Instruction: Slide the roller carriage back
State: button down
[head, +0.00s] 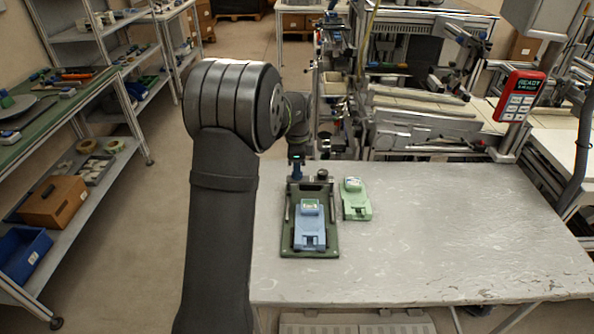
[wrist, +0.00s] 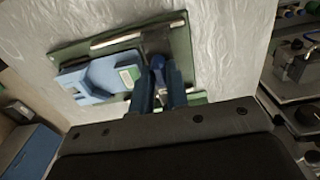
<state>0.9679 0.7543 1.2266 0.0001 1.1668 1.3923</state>
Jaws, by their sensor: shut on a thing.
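A green baseplate (head: 325,251) with side rails lies on the table; it also shows in the wrist view (wrist: 187,43). A blue tape cartridge (head: 310,236) sits on it, with a pale green label on top; it also shows in the wrist view (wrist: 95,80). The dark roller carriage (head: 312,187) spans the rails at the back end of the plate, behind the cartridge, partly hidden by my gripper (head: 296,176). In the wrist view my gripper (wrist: 160,88) has its blue fingers closed around a blue upright part of the carriage (wrist: 157,42).
A green cartridge (head: 356,201) lies on the table (head: 430,240) just right of the baseplate. The table is clear further right and in front. Machinery (head: 410,130) stands behind the back edge. A red-framed panel (head: 519,95) hangs at the right.

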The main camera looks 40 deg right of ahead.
jog(key=c, duration=1.4)
grip_release()
jog(key=shift+w+d, duration=0.1)
jog(key=shift+d, duration=0.05)
jog(key=shift+r, duration=0.1)
notch_tip(320, 180, up, 17)
jog(key=shift+r, duration=0.2)
notch_tip(320, 180, up, 8)
dwell(0.5)
jog(key=s+a+r, duration=0.2)
jog(key=s+a, duration=0.5)
jog(key=a, duration=0.2)
jog(key=s+a+r, duration=0.3)
jog(key=s+a, duration=0.3)
jog(key=a, duration=0.4)
jog(key=shift+s, duration=0.4)
dwell(1.1)
